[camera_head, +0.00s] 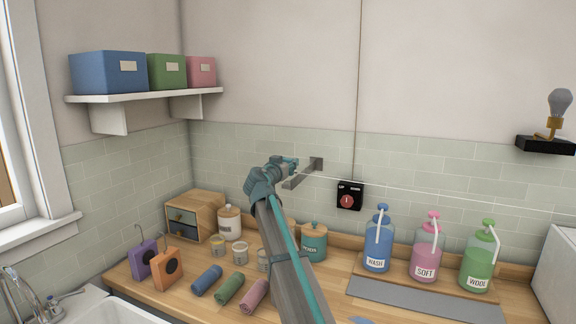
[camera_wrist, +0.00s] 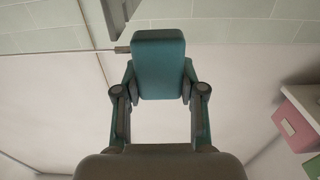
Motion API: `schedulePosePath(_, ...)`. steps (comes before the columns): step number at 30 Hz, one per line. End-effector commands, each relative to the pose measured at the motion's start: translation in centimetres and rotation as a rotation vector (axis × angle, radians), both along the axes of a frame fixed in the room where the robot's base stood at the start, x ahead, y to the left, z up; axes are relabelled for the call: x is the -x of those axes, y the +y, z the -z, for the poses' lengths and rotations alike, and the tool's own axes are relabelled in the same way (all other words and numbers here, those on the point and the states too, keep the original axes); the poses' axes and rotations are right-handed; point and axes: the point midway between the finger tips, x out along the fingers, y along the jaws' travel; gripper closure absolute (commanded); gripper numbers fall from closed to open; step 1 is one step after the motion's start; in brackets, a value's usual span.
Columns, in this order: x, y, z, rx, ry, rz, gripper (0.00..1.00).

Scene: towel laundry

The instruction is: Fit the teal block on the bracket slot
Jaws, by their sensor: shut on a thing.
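The teal block (camera_wrist: 159,62) fills the upper middle of the wrist view, between the two fingertips of my gripper (camera_wrist: 160,90). My gripper is shut on it, and its far end sticks out past the fingers. In the head view my gripper (camera_head: 284,165) is up by the tiled wall, close to the grey bracket (camera_head: 301,177). The bracket's edge (camera_wrist: 102,22) also shows in the wrist view, at the upper left beside the block. I cannot tell whether block and bracket touch. The slot itself is not clearly visible.
A thin white line (camera_head: 440,194) runs from near the bracket to the right. A black control box (camera_head: 349,195) with a red button hangs on the wall. Canisters (camera_head: 314,242), pump bottles (camera_head: 426,250) and rolled towels (camera_head: 230,289) stand or lie on the wooden counter below.

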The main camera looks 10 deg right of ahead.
Motion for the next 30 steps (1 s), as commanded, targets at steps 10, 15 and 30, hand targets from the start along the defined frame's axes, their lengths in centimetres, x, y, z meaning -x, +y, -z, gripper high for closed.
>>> schedulePosePath(10, -0.01, 0.04, -0.04, 0.000, 0.000, -0.001, 0.94)
schedulePosePath(15, -0.03, 0.04, 0.07, 0.000, 0.000, -0.001, 0.94)
schedulePosePath(30, -0.02, 0.03, 0.59, -0.001, -0.001, -0.001, 0.94)
